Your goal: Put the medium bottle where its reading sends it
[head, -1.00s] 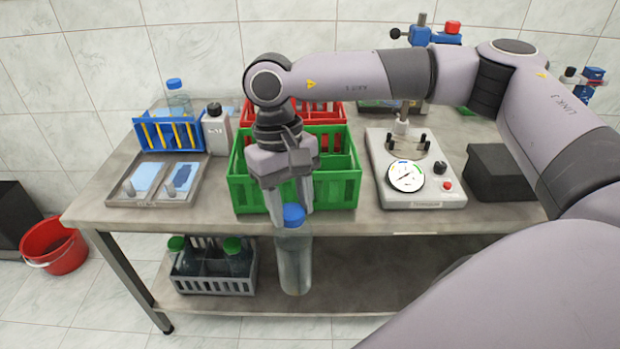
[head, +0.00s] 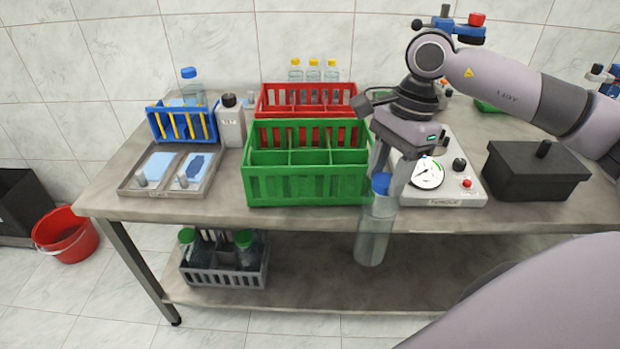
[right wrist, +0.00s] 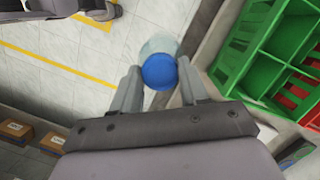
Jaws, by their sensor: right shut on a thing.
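A clear bottle with a blue cap (head: 372,240) hangs upright in front of the table's front edge. My right gripper (head: 384,187) is shut on it at the cap. In the right wrist view the blue cap (right wrist: 159,72) sits between the two fingers. The torque tester (head: 455,196) with its round dial (head: 427,174) stands just behind and right of the gripper; the needle's reading is too small to tell. The green crate (head: 300,190) is left of the bottle, and its visible compartments look empty. The red crate (head: 270,92) stands behind it. My left gripper is not in view.
A black lidded box (head: 535,175) stands at the right. At the left are a two-part tray (head: 130,186), a blue rack (head: 180,125), a white bottle (head: 231,125) and another blue-capped bottle (head: 192,90). A grey crate (head: 222,278) holds green-capped bottles on the lower shelf.

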